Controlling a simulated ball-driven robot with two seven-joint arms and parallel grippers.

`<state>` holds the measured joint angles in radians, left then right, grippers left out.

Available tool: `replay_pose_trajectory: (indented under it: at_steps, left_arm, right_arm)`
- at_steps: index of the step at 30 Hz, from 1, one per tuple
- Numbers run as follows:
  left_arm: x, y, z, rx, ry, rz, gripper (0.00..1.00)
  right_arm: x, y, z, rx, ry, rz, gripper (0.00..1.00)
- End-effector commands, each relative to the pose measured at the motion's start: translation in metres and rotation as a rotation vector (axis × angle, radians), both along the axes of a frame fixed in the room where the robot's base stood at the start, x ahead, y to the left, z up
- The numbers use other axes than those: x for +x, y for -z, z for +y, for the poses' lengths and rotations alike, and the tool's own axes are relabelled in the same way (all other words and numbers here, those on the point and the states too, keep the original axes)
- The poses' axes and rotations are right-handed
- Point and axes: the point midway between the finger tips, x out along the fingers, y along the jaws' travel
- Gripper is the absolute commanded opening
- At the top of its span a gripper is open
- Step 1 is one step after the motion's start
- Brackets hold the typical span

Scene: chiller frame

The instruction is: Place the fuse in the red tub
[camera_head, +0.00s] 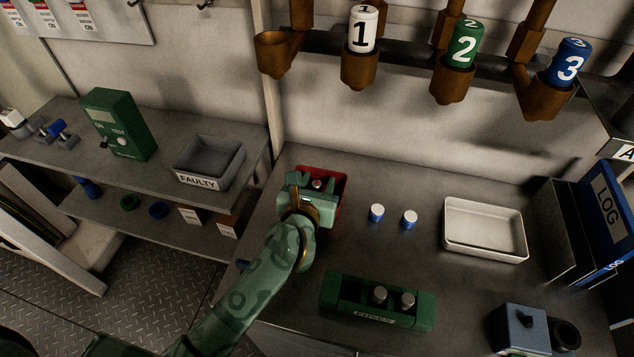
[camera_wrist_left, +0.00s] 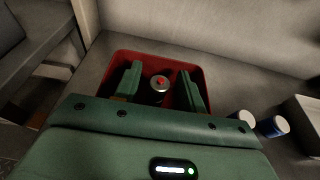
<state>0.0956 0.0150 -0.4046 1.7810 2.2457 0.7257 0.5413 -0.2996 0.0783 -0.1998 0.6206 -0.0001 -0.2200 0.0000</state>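The red tub (camera_head: 341,190) stands on the grey bench near its left end, partly covered by my left gripper. Its red wall (camera_wrist_left: 206,75) also shows in the left wrist view. My left gripper (camera_wrist_left: 161,86) is over the tub with its two green fingers apart. A fuse (camera_wrist_left: 160,84) with a silver end and a red dot stands upright between the fingers, with a gap on each side. Its top also shows in the head view (camera_head: 317,184). The fuse's lower end is hard to make out in the dark tub. My right gripper is not in view.
A green fuse holder (camera_head: 345,306) with two silver-topped fuses is at the bench front. Two blue cylinders with white tops (camera_head: 376,212) and a white tray (camera_head: 485,252) lie right of the tub. A grey FAULTY bin (camera_head: 196,182) is on the left shelf.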

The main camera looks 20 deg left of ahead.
Motion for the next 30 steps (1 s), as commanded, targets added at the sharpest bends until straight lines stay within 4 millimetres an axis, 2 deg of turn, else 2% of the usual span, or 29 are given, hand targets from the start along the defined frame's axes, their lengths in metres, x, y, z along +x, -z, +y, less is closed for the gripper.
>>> replay_pose_trajectory:
  at_steps: [5, 8, 15, 21, 30]
  left_arm:
    - [-0.004, -0.006, 0.0, 0.0, 0.0, 0.0, 0.41]
    - [-0.021, -0.011, 0.0, 0.0, 0.0, 0.001, 0.41]
    - [-0.076, -0.029, 0.0, 0.0, 0.001, 0.001, 0.41]
    - [-0.107, -0.037, -0.001, 0.0, 0.0, 0.001, 0.41]
    - [-0.115, -0.039, -0.001, 0.001, 0.0, 0.0, 0.41]
  right_arm:
    - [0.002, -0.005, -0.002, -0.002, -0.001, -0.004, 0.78]
    - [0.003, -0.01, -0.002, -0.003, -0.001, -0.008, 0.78]
    - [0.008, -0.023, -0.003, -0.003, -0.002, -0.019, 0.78]
    - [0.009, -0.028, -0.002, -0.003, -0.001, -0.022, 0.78]
    - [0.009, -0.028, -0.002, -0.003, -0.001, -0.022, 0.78]
